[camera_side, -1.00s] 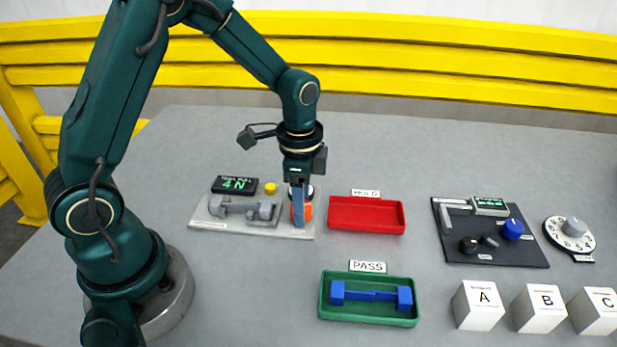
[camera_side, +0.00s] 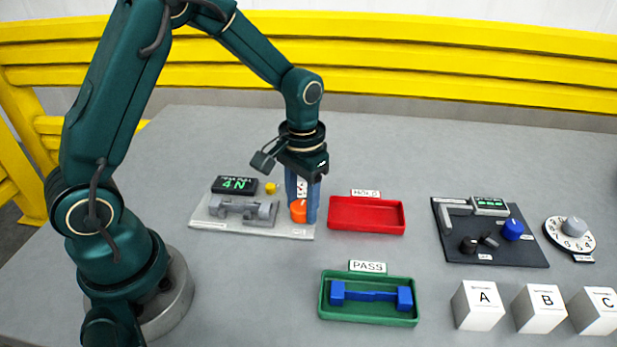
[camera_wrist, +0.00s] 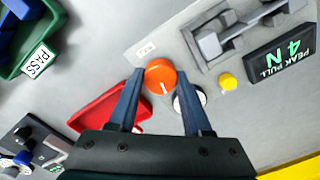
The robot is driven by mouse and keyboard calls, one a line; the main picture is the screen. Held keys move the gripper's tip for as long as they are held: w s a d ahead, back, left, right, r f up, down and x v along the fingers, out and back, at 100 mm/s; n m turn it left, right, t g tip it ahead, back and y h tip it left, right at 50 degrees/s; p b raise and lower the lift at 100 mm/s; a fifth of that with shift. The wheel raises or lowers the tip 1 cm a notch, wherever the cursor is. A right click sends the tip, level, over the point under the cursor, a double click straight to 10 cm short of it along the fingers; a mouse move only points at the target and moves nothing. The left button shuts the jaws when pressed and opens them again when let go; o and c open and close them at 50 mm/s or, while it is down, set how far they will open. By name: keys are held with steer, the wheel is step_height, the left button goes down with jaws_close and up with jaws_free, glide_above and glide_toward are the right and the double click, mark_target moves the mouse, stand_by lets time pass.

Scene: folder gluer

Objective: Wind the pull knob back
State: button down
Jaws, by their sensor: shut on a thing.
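The orange pull knob (camera_side: 298,211) stands at the right end of the pale pull-tester plate (camera_side: 208,225). In the wrist view the knob (camera_wrist: 160,76) shows a white pointer line. My gripper (camera_side: 303,214) points down over it, and its blue fingers are shut on the knob. In the wrist view my gripper (camera_wrist: 160,74) has one fingertip on each side of the knob. A black display (camera_side: 235,185) reads 4 N. Grey clamps (camera_side: 245,209) sit on the plate left of the knob. A white round part (camera_wrist: 189,100) is partly hidden by a finger.
A yellow button (camera_side: 270,188) is behind the clamps. A red tray (camera_side: 367,228) stands close right of the plate. A green tray (camera_side: 368,317) labelled PASS holds a blue part. A dark panel, a dial and lettered blocks lie farther right.

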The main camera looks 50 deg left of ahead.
mark_target(303, 206)
steer(key=shift+n, duration=1.1)
steer(key=shift+w, duration=0.1)
steer(key=shift+c, duration=1.7)
jaws_free()
steer(key=shift+r, duration=2.6)
steer(key=shift+d, duration=0.1)
